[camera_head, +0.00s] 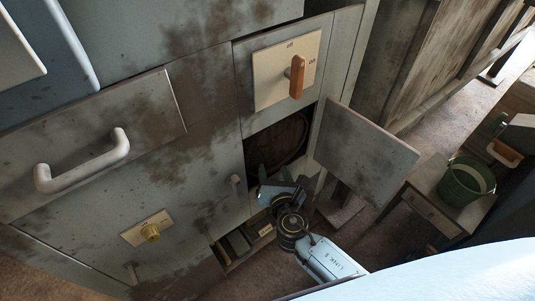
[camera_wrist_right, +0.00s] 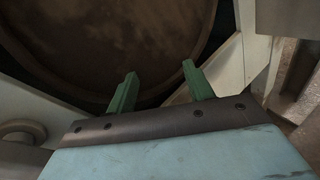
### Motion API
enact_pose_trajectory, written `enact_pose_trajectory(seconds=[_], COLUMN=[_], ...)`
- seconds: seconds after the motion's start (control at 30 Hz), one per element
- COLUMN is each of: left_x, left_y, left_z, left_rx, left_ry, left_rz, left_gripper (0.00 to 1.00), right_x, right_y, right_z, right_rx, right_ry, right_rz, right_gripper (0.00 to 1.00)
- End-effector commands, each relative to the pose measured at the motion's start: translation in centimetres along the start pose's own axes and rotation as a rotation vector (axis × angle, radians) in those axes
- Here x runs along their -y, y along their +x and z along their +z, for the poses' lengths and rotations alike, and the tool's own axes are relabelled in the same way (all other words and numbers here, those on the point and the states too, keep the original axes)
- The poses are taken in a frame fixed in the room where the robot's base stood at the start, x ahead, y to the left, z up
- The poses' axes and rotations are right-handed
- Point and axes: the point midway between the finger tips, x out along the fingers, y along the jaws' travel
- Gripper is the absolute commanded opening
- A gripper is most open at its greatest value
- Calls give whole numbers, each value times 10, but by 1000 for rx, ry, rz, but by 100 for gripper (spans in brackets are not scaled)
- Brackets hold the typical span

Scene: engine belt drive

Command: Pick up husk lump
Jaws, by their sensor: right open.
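I cannot make out a husk lump in either view. My right gripper (camera_head: 268,172) reaches into the dark opening in the machine's lower front. In the right wrist view its two green fingers (camera_wrist_right: 158,88) stand apart with nothing between them. Beyond them is a large round brown disc with a dark rim (camera_wrist_right: 115,45) inside the opening; the same round part (camera_head: 287,138) shows dimly in the head view. I cannot tell whether the fingers touch it. My left gripper is not in view.
An open metal door panel (camera_head: 365,150) stands right of the opening, close to my right arm. A switch plate (camera_head: 287,70) with an orange handle is above. A low compartment (camera_head: 240,242) holds small items. A green bucket (camera_head: 466,182) stands on a small table at right.

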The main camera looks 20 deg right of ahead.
Motion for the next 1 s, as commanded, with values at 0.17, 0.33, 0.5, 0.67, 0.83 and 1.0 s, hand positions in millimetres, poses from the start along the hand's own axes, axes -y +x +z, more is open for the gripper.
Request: enact_pose_trajectory(seconds=[0.17, 0.33, 0.5, 0.67, 0.83, 1.0], left_x=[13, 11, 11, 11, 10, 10], left_y=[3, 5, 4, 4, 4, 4], left_z=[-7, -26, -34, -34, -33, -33], left_rx=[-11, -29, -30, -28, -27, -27], left_ry=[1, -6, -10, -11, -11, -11], left_rz=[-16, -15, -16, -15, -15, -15], left_gripper=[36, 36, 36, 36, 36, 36], right_x=[0, -1, -1, -1, -1, -1], right_y=[15, 42, 54, 55, 55, 55], right_z=[2, 2, 3, 3, 3, 3], right_rx=[2, 1, -1, -1, -1, -1], right_ry=[0, 1, 0, 1, 1, 0], right_rz=[-1, -1, -1, -1, -1, -1], right_gripper=[52, 52, 52, 52, 39, 24])
